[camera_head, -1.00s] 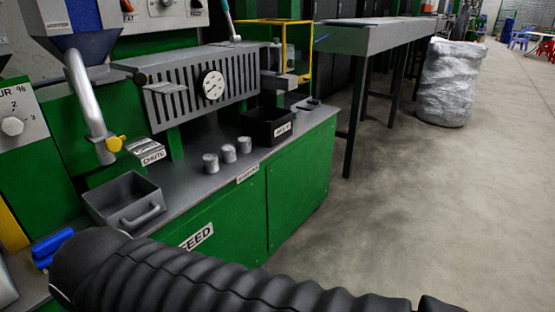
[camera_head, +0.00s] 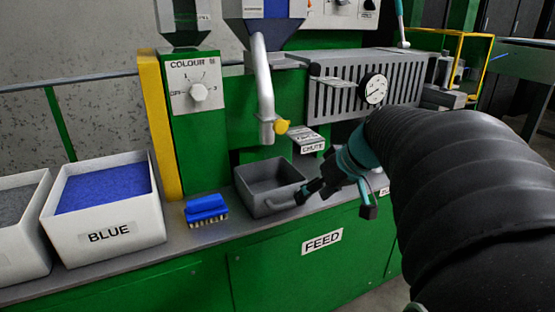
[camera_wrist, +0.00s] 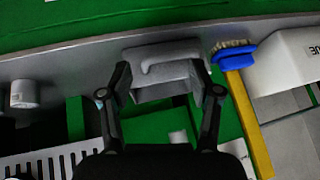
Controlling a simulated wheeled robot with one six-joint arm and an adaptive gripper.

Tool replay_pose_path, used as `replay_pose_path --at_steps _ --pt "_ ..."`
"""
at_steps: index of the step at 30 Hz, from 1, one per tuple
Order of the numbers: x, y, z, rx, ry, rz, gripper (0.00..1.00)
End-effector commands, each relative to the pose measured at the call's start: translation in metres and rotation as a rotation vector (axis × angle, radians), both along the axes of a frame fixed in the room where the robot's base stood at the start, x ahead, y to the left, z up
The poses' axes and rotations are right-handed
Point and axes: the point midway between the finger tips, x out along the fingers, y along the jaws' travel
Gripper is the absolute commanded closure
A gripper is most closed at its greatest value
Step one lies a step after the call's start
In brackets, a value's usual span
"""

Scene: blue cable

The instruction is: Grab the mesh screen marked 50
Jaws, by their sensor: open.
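I cannot make out a mesh screen marked 50 in either view. My gripper (camera_head: 318,188) is at the right side of a grey handled pan (camera_head: 268,185) on the bench. In the wrist view my gripper (camera_wrist: 160,68) is open, with the pan (camera_wrist: 160,58) showing between its fingers. Nothing is held. I cannot tell whether the fingers touch the pan. My black arm hides much of the bench to the right in the head view.
A blue brush (camera_head: 206,209) lies left of the pan. A white bin labelled BLUE (camera_head: 108,238) stands further left, beside another white bin (camera_head: 22,258). A metal cylinder (camera_wrist: 24,94) stands on the bench.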

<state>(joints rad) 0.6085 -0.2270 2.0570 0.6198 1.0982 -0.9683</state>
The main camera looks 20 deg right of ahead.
Motion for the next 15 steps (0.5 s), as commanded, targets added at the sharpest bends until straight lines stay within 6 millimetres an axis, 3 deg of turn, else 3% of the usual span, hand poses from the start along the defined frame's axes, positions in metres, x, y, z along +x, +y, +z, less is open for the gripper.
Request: replay_pose_path --at_steps 1,4,9,12,15 --pt "0.011 -0.029 -0.005 0.018 -0.035 -0.005 0.37" --pt "0.029 -0.084 -0.002 0.031 -0.14 0.013 0.37" --pt "0.038 -0.179 0.0 0.003 -0.328 0.025 0.37" --pt "0.035 -0.223 0.001 -0.031 -0.418 0.025 0.37" --pt "0.03 -0.253 0.002 -0.063 -0.481 0.025 0.37"
